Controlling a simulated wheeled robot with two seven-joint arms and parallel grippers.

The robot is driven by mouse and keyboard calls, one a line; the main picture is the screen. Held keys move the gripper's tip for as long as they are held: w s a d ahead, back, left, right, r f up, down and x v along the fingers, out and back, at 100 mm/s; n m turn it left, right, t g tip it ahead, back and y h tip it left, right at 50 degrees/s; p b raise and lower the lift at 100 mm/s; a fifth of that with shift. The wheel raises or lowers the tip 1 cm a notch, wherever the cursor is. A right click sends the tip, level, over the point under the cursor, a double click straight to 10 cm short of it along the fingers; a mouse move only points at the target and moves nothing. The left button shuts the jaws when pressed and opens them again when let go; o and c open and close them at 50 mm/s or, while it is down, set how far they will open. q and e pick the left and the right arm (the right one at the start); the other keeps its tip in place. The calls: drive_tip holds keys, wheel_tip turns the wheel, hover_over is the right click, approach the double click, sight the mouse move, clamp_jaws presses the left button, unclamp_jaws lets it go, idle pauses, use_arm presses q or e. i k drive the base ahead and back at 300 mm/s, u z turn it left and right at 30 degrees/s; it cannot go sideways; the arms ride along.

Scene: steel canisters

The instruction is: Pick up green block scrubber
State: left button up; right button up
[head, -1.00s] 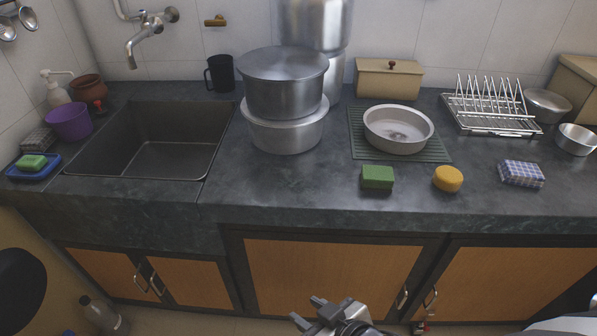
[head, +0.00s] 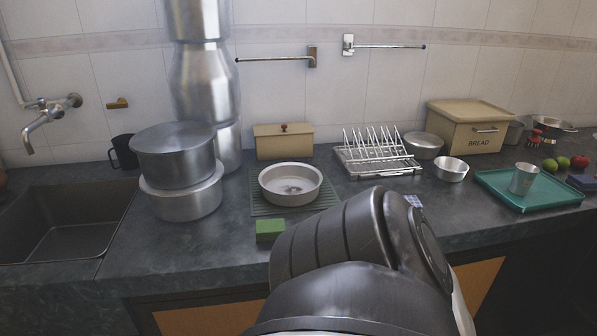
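The green block scrubber (head: 270,230) lies on the dark stone counter near its front edge, in front of the ribbed mat with the shallow pan. Its right end is close to the outline of one of my arms, which fills the lower middle of the head view. Neither of my grippers shows in this view, so their state and their distance to the scrubber cannot be seen.
Stacked steel pots (head: 180,170) stand left of the mat (head: 250,198) and pan (head: 291,184). A sink (head: 60,225) is at the left. A dish rack (head: 376,158), bread box (head: 466,126) and green tray (head: 500,190) are to the right. My arm partly hides a checked cloth (head: 413,201).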

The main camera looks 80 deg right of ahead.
sight(267, 231)
drive_tip(key=k, duration=0.6)
drive_tip(key=z, duration=0.95)
